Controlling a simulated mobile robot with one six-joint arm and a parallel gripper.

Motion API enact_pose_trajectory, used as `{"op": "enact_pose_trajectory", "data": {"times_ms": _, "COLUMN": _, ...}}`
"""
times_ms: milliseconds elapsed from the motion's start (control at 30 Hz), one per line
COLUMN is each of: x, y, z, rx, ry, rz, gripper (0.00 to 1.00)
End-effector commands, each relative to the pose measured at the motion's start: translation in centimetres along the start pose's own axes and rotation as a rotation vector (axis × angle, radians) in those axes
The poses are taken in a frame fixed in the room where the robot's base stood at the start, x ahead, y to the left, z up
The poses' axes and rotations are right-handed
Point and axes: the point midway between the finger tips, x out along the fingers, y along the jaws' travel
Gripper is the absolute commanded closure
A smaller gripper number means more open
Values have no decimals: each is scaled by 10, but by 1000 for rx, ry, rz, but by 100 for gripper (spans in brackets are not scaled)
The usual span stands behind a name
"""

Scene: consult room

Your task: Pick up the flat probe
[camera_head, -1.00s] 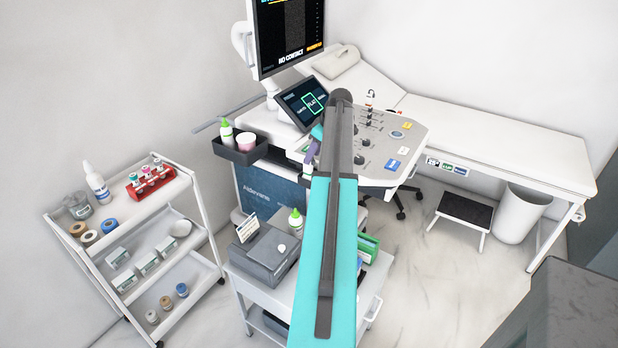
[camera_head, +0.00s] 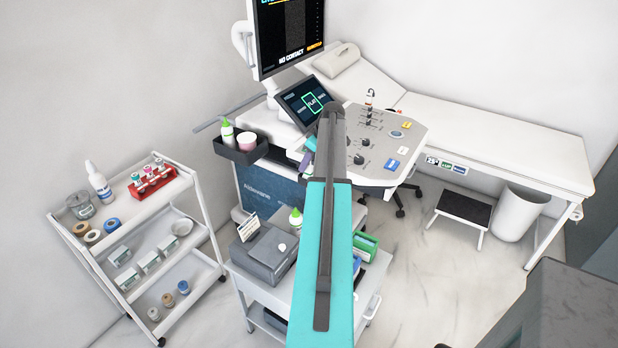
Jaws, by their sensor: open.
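My teal and dark grey arm reaches up the middle of the head view, over the ultrasound machine. My gripper cannot be made out; the arm seems to hide it. Small purple (camera_head: 308,160) and teal pieces show just left of the arm, at the console's left side. I cannot tell whether either is the flat probe. No flat probe can be clearly identified. The ultrasound console (camera_head: 385,150) has a small touch screen (camera_head: 303,101) with a green-framed centre tile that seems to read "FLAT". The large monitor (camera_head: 290,35) above reads "NO CONTACT".
A dark bin (camera_head: 240,150) with a green-capped bottle hangs on the machine's left. A low cart with a grey box (camera_head: 268,255) stands in front. A white trolley (camera_head: 130,225) is at left. A couch (camera_head: 500,150), step stool (camera_head: 463,210) and waste bin (camera_head: 522,212) are at right.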

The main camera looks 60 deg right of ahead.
Motion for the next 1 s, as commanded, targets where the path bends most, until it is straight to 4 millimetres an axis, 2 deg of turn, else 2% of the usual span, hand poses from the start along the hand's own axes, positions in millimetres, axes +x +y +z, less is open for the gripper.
{"op": "enact_pose_trajectory", "data": {"times_ms": 133, "x": 0, "y": 0, "z": 0, "rx": 0, "ry": 0, "rz": 0, "gripper": 59}}
{"op": "enact_pose_trajectory", "data": {"times_ms": 367, "x": 0, "y": 0, "z": 0, "rx": 0, "ry": 0, "rz": 0, "gripper": 96}}
{"op": "enact_pose_trajectory", "data": {"times_ms": 400, "x": 0, "y": 0, "z": 0, "rx": 0, "ry": 0, "rz": 0, "gripper": 99}}
{"op": "enact_pose_trajectory", "data": {"times_ms": 767, "x": -3, "y": 1, "z": -1, "rx": 0, "ry": 1, "rz": 1, "gripper": 99}}
{"op": "enact_pose_trajectory", "data": {"times_ms": 1000, "x": -15, "y": 1, "z": -6, "rx": 0, "ry": 1, "rz": 2, "gripper": 99}}
